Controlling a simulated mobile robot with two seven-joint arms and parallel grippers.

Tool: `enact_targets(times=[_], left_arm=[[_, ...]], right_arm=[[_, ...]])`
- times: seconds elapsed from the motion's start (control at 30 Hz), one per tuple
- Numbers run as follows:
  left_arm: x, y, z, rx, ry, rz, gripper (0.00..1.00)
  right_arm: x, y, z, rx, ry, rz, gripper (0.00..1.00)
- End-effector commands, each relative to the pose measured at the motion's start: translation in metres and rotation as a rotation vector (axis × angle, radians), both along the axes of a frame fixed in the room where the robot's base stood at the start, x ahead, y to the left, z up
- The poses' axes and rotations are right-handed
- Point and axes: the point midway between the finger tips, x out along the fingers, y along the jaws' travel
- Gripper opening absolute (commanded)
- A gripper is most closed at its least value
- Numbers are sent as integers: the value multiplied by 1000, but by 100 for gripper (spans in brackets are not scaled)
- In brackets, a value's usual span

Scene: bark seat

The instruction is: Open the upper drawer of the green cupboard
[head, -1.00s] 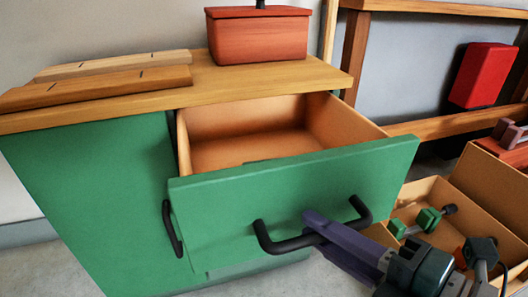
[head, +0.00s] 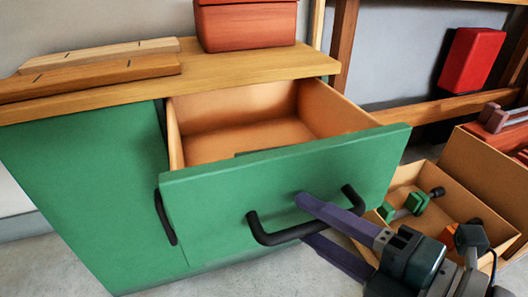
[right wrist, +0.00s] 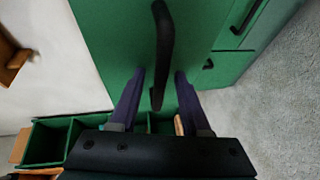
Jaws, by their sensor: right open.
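The green cupboard (head: 85,190) stands at the left in the head view. Its upper drawer (head: 290,180) is pulled well out, with its bare wooden inside showing. The black bar handle (head: 290,235) is on the drawer front. My right gripper (head: 303,218) is open at the handle, one purple finger above the bar and one below. In the right wrist view the handle (right wrist: 163,50) runs between the two spread fingers of the gripper (right wrist: 160,75). Whether either finger touches the bar I cannot tell. My left gripper is not in view.
A red box (head: 246,25) and wooden strips (head: 100,73) lie on the cupboard top. A cardboard box (head: 485,215) with green clamps (head: 408,205) stands close at the right, beside my right arm. A red case (head: 472,60) is at the wall behind. Bare floor shows in front of the cupboard.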

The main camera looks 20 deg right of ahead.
Motion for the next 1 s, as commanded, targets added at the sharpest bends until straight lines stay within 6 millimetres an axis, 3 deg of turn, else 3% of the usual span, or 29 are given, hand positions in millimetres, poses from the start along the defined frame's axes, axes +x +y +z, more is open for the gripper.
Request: enact_targets(times=[0.23, 0.5, 0.7, 1.0], left_arm=[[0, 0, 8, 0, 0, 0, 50], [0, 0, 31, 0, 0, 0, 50], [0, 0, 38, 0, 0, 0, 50], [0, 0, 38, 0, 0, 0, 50]], right_arm=[[-12, -5, 4, -1, 3, -1, 47], [-60, -28, 15, 0, 6, -2, 47], [-84, -39, 18, -1, 3, -2, 47], [-89, -41, 18, 0, 0, 0, 47]])
